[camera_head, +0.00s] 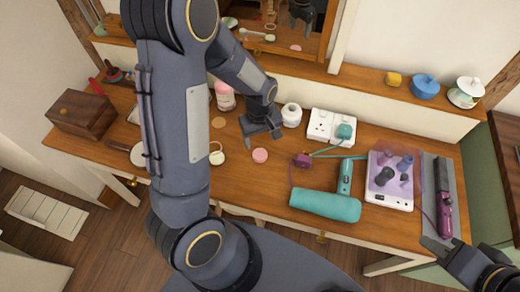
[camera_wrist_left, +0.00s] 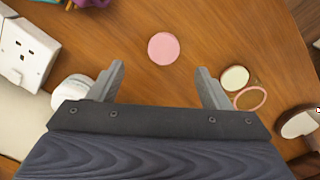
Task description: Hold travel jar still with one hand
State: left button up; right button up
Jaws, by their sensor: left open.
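A small round pink piece (camera_head: 260,155), a jar or its lid, lies on the wooden table just in front of my left gripper (camera_head: 264,135). The same pink disc (camera_wrist_left: 163,48) shows in the left wrist view beyond the fingertips. A white round jar (camera_head: 291,114) stands beside the gripper, by the power strip; in the wrist view the white jar (camera_wrist_left: 74,92) is partly behind the left finger. I cannot tell which is the travel jar. My left gripper (camera_wrist_left: 160,85) is open and empty. My right gripper (camera_head: 446,252) is at the lower right edge, its jaws unclear.
A teal hair dryer (camera_head: 325,204) and its cord lie right of the pink disc. A white power strip (camera_head: 331,127) is behind. A purple styling tool (camera_head: 443,205) lies near my right gripper.

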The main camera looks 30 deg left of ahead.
aim_at(260, 154)
pick_arm(q)
jog(key=shift+w+a+f, duration=0.1)
jog(key=shift+w+f, duration=0.1)
jog(key=shift+f, duration=0.45)
jog(key=shift+f, duration=0.1)
jog(key=shift+f, duration=1.2)
jog(key=f, duration=0.1)
jog(key=f+p, duration=0.1)
jog(key=f, duration=0.2)
jog(key=shift+s+a, duration=0.1)
jog(key=shift+a, duration=0.2)
jog(key=shift+f, duration=0.55)
